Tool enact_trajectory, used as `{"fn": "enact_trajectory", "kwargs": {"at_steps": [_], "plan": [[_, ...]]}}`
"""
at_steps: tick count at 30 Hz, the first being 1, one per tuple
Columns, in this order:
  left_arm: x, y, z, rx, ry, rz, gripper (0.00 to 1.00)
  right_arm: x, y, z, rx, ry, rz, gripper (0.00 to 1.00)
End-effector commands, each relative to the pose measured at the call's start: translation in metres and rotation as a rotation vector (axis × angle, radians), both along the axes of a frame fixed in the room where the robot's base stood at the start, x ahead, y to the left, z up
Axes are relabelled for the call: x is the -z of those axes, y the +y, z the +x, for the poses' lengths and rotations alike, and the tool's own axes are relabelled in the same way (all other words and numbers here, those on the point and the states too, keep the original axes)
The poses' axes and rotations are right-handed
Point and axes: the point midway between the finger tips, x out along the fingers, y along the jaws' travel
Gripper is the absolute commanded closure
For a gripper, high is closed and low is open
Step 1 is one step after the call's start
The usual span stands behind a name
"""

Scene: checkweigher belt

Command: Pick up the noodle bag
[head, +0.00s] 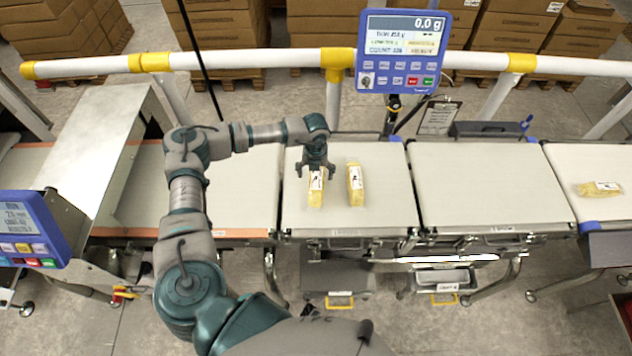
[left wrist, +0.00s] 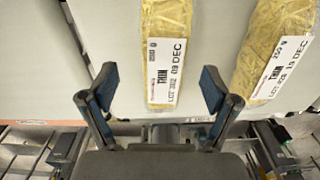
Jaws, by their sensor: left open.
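A yellow noodle bag (head: 316,190) with a white label lies on the pale belt, directly below my left gripper (head: 315,171). In the left wrist view this noodle bag (left wrist: 173,45) lies ahead of the open fingers of the left gripper (left wrist: 158,92), a little right of their middle, its label reading THIN. A second noodle bag (head: 355,184) lies just to its right; it also shows at the right of the left wrist view (left wrist: 275,55). A third noodle bag (head: 599,188) lies on the far right belt. My right gripper is not in view.
A blue scale display (head: 403,50) reading 0.0 g stands behind the belt. A white and yellow rail (head: 250,58) runs along the back. A metal cover (head: 88,135) stands at left. The belt section (head: 480,185) to the right is clear.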

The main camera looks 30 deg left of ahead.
Motion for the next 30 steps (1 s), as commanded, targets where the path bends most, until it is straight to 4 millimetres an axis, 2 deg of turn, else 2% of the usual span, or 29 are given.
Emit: {"fn": "enact_trajectory", "kwargs": {"at_steps": [6,9,16,17,24,26,30], "plan": [[0.034,-0.005,-0.003,0.000,0.003,0.001,0.13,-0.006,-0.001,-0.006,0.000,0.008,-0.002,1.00],[0.043,-0.004,-0.002,-0.001,0.001,0.000,0.13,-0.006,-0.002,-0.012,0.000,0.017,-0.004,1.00],[0.046,-0.003,-0.003,-0.001,0.001,0.000,0.13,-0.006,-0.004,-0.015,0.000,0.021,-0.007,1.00],[0.046,-0.003,-0.003,-0.001,0.001,0.000,0.15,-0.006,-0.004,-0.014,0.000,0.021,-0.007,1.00],[0.046,-0.004,-0.003,-0.001,0.001,0.000,0.75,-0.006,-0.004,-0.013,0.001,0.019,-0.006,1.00],[0.046,-0.004,-0.003,-0.001,0.001,0.000,0.88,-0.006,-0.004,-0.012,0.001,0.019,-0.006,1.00],[0.045,-0.005,-0.002,-0.001,0.001,0.000,0.89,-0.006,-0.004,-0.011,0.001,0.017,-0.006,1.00]]}}
